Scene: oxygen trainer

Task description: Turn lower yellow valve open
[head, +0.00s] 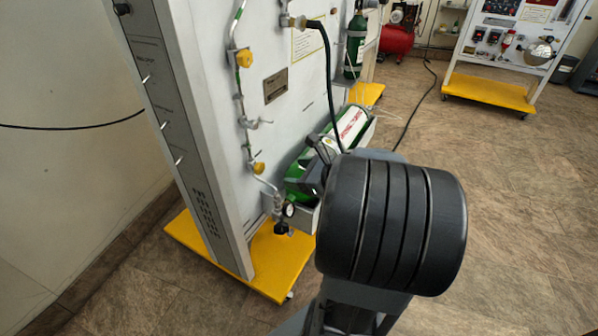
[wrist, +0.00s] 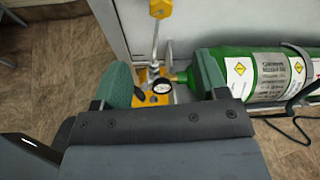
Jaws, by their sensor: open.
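The lower yellow valve (head: 258,168) sits on the thin metal pipe on the front of the white panel. An upper yellow valve (head: 244,58) is higher on the same pipe. In the wrist view a yellow valve knob (wrist: 160,9) shows at the top edge, beyond my fingertips; it appears to be the lower one. My gripper (wrist: 164,80) is open, its two green-padded fingers apart. Nothing is held between them. A round pressure gauge (wrist: 161,88) shows in the gap. In the head view my arm hides most of the gripper.
A green cylinder (head: 350,125) lies beside the panel, right of the pipe; it is close to my right finger in the wrist view (wrist: 255,75). The gauge and a black knob (head: 281,228) sit low on the pipe. The panel stands on a yellow base (head: 275,268).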

